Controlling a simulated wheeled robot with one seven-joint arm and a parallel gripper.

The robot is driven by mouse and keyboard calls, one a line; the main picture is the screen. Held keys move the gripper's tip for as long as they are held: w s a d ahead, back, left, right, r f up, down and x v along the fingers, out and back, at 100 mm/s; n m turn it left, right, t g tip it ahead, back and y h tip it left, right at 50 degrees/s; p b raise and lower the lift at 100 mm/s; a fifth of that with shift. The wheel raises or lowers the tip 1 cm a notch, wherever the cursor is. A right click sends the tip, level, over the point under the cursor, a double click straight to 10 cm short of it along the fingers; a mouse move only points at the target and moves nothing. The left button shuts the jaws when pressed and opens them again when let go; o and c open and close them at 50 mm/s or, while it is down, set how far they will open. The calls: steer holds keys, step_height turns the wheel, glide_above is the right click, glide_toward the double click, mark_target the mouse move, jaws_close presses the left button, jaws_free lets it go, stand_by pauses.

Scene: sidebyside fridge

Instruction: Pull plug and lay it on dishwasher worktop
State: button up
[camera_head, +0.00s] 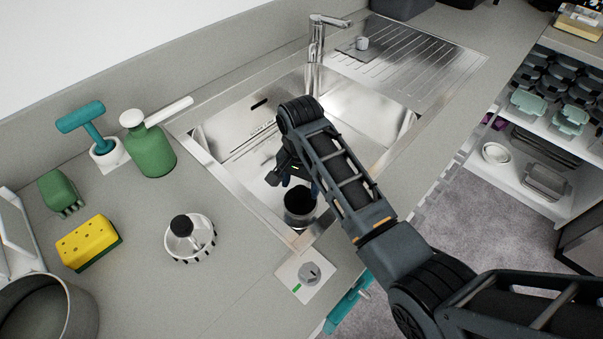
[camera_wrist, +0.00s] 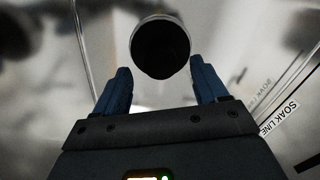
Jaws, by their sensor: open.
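A dark round piece with a pale rim (camera_head: 300,203) sits at the near end of the steel sink (camera_head: 240,180). In the wrist view it is a black disc (camera_wrist: 160,48) just beyond my fingertips. I cannot tell whether it is the plug or the open drain. My gripper (camera_head: 292,180) is inside the sink, close above this piece and partly hidden by my arm. Its blue fingers (camera_wrist: 161,84) are apart, with nothing clearly held between them. A white round strainer with a black knob (camera_head: 190,238) stands on the worktop left of the sink.
A green bottle (camera_head: 150,150), a teal-handled brush (camera_head: 95,135), a yellow sponge (camera_head: 88,242) and a pot (camera_head: 45,305) stand on the left worktop. A control plate with a knob (camera_head: 310,273) is beside the sink. The tap (camera_head: 316,55) rises behind. Bare worktop (camera_head: 225,290) lies near the front.

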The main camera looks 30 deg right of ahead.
mark_target(300, 191)
steer(key=shift+f, duration=1.95)
steer(key=c, duration=1.2)
